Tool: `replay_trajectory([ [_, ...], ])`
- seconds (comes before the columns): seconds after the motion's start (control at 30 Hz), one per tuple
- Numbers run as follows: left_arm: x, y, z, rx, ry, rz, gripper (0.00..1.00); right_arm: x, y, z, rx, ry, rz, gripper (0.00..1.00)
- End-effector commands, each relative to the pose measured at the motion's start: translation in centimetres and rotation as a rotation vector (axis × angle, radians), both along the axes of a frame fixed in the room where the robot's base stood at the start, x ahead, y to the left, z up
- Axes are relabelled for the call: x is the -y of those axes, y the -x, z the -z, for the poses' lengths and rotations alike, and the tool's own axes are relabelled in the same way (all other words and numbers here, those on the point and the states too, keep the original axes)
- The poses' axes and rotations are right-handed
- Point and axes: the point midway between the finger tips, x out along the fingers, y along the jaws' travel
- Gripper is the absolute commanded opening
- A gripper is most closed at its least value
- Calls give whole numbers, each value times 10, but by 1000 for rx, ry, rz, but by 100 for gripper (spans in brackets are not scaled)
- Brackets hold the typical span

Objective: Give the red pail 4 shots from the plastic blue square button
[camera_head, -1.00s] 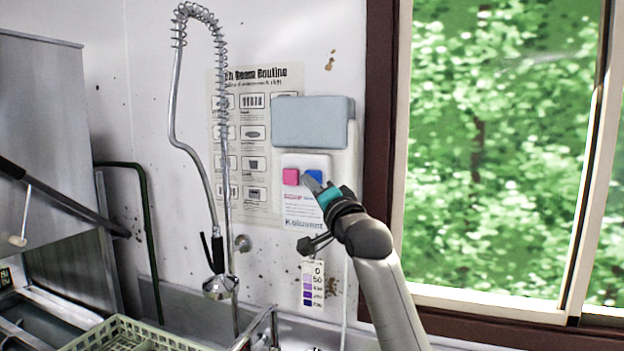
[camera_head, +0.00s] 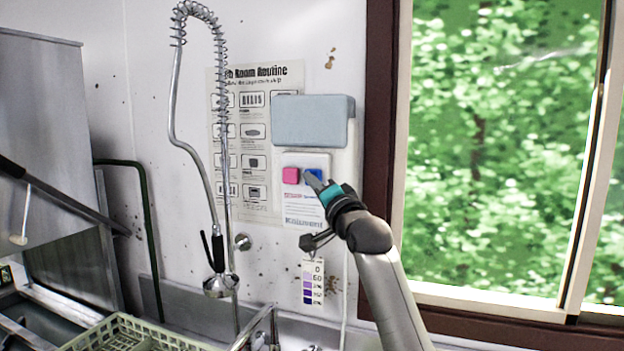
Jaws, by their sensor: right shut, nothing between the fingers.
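The red pail is not in view. My left gripper is not in view.
The dispenser has a grey-blue top cover (camera_head: 312,121). A spring-neck spray tap (camera_head: 218,285) hangs to the left before a wall poster (camera_head: 255,75). A green rack (camera_head: 130,335) is at bottom left. A window (camera_head: 500,150) fills the right.

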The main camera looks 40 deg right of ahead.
Motion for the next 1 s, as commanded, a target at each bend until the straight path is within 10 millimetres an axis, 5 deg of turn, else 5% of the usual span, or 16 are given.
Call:
replay_trajectory([
  [1.0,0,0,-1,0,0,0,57,12,-6,0,0,1,2,0],
])
